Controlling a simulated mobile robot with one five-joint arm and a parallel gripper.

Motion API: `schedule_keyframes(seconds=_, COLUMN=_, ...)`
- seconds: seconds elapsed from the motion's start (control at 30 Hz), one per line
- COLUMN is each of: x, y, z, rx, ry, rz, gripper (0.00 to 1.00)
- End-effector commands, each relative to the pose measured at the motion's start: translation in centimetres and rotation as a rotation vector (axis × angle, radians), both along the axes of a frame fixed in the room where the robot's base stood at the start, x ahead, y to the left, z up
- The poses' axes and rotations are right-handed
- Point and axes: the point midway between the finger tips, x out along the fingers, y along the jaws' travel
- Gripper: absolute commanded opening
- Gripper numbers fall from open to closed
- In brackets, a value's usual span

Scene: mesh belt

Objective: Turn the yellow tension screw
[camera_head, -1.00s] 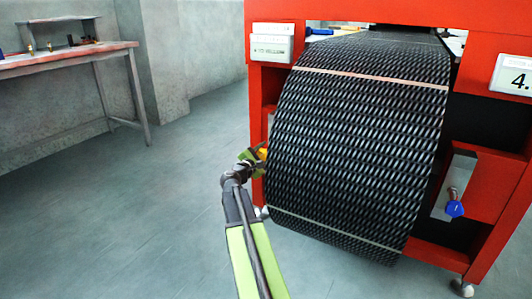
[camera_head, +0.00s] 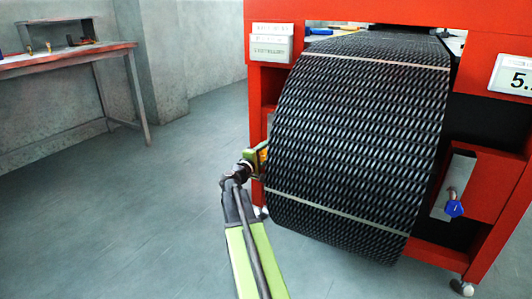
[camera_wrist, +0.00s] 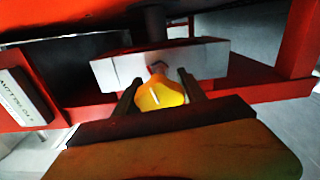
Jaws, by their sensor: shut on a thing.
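The yellow tension screw (camera_wrist: 161,95) shows in the wrist view as a yellow-orange knob in front of a grey metal block (camera_wrist: 215,62). My gripper (camera_wrist: 159,80) has one dark finger on each side of the knob and is shut on it. In the head view my gripper (camera_head: 255,156) is at the left side of the belt machine, low beside the mesh belt (camera_head: 355,140). Only a small yellow patch of the screw (camera_head: 263,154) shows there. The belt edge and my gripper hide most of it.
The red machine frame (camera_head: 257,100) surrounds the belt. A blue knob (camera_head: 454,208) sits at the lower right. A workbench (camera_head: 70,55) stands far left; the grey floor (camera_head: 130,220) between is clear.

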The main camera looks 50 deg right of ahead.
Motion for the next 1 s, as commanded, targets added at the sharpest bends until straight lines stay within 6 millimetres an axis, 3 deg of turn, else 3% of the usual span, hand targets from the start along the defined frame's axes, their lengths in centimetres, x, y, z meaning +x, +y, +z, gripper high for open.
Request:
schedule_keyframes(seconds=0.53, x=0.22, y=0.33, z=-0.07, rx=0.008, ry=-0.025, rz=0.006, gripper=0.08)
schedule_keyframes(seconds=0.57, x=0.22, y=0.33, z=-0.07, rx=0.007, ry=-0.024, rz=0.006, gripper=0.51)
schedule_keyframes(seconds=0.6, x=0.22, y=0.32, z=-0.06, rx=0.007, ry=-0.024, rz=0.006, gripper=0.56)
schedule_keyframes(seconds=0.7, x=0.18, y=0.27, z=-0.05, rx=0.007, ry=-0.024, rz=0.005, gripper=0.69)
schedule_keyframes(seconds=1.0, x=0.1, y=0.26, z=-0.02, rx=0.006, ry=-0.023, rz=0.003, gripper=0.7)
